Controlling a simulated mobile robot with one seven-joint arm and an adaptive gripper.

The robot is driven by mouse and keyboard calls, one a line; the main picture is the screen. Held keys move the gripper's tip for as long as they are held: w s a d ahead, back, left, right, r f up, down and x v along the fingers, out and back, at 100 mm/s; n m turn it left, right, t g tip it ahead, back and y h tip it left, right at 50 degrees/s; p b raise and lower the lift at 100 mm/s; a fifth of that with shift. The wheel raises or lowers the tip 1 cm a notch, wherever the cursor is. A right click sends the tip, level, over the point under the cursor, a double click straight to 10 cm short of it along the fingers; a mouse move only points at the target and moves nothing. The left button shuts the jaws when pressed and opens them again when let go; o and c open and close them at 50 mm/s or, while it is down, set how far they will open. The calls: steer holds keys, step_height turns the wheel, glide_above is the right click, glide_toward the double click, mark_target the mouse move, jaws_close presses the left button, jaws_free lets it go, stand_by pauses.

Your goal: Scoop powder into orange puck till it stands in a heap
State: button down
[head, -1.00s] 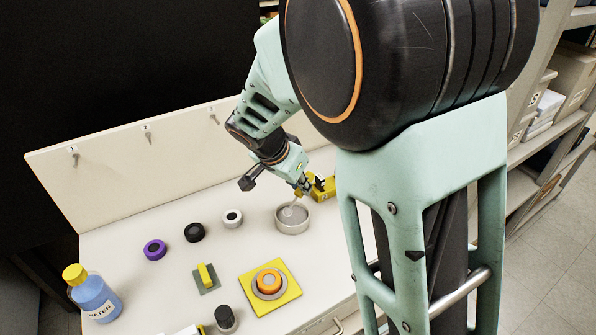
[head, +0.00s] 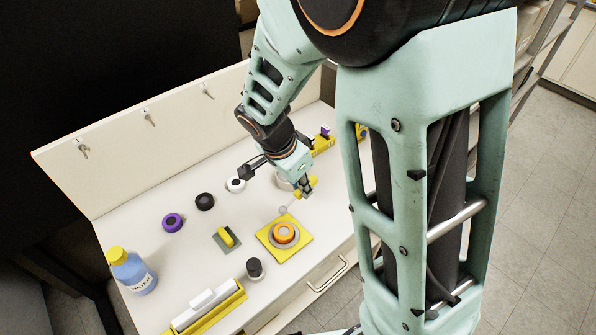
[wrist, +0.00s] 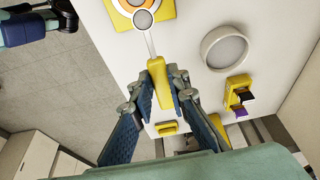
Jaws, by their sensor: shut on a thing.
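My gripper (head: 304,188) is shut on the yellow handle of a scoop (wrist: 158,76). The scoop's round head (wrist: 143,19) looks grey and filled level, but I cannot tell powder from metal. In the wrist view it overlaps the near edge of the orange puck (wrist: 126,4). In the head view the scoop head (head: 283,210) is by the far corner of the yellow mat (head: 266,238). The orange puck (head: 284,229) sits on a grey ring on this mat; its inside is too small to judge. The round dish of grey powder (wrist: 206,52) is partly hidden behind my gripper in the head view.
Purple (head: 172,222), black (head: 204,201) and white (head: 235,184) pucks stand at the back left. A yellow-handled block (head: 228,238), a dark-topped cylinder (head: 254,268), a water bottle (head: 132,272) and a yellow tray (head: 212,308) stand around. A yellow holder (wrist: 238,93) is beside the dish.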

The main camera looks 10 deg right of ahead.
mark_target(298, 195)
steer(key=shift+s+a+r, duration=0.1)
steer(key=shift+s, duration=0.6)
steer(key=shift+b, duration=0.35)
step_height(298, 195, down, 4)
steer(key=b, duration=0.4)
steer(key=shift+b, duration=0.65)
stand_by(0.6)
steer(key=shift+w+r+g+p, duration=0.1)
steer(key=shift+g+p, duration=0.3)
steer(key=shift+p, duration=0.15)
steer(key=shift+a+m+g, duration=0.1)
steer(key=shift+m+g, duration=0.2)
